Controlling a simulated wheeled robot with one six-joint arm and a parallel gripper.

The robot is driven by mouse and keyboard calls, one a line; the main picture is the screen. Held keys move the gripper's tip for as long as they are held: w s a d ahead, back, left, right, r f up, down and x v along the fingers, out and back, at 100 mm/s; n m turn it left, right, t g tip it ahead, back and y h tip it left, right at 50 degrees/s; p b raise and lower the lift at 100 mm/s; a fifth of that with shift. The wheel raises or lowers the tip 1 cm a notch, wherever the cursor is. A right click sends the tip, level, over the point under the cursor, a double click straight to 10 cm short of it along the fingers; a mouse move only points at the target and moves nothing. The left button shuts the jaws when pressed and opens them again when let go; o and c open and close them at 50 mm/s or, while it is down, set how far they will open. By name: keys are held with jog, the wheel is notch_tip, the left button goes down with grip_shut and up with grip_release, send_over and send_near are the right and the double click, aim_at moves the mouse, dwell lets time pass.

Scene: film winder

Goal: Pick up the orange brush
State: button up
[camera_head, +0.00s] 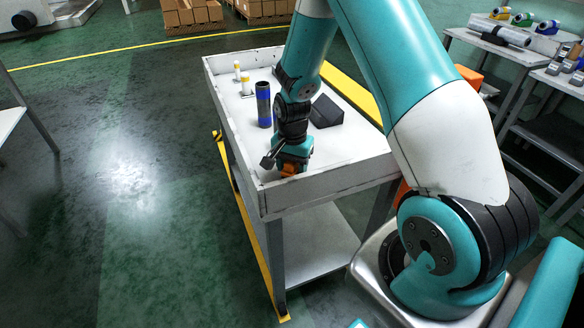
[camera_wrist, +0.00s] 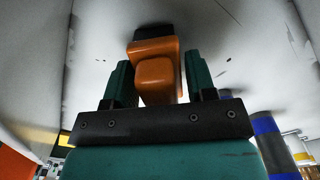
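The orange brush (camera_head: 289,169) is on the white cart top near its front corner, mostly hidden under my gripper (camera_head: 293,160). In the wrist view the orange brush (camera_wrist: 155,75) shows a rounded orange body with a dark part at its far end. My gripper's two teal fingers (camera_wrist: 159,85) stand on either side of it. They are apart, and a narrow gap shows between the brush and the right finger. I see no clear grip on the brush.
The cart's raised rim (camera_head: 325,184) runs close to my gripper. A blue-and-black cylinder (camera_head: 264,105) stands behind it, and a black wedge-shaped block (camera_head: 326,111) lies to the right. Small yellow-and-white pieces (camera_head: 245,84) stand at the far left. The cart's left middle is clear.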

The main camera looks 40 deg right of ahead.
jog(key=c, duration=0.6)
jog(key=shift+c, duration=0.2)
notch_tip(320, 180, up, 20)
jog(key=p, duration=0.1)
jog(key=shift+o, duration=1.4)
jog(key=shift+c, duration=0.4)
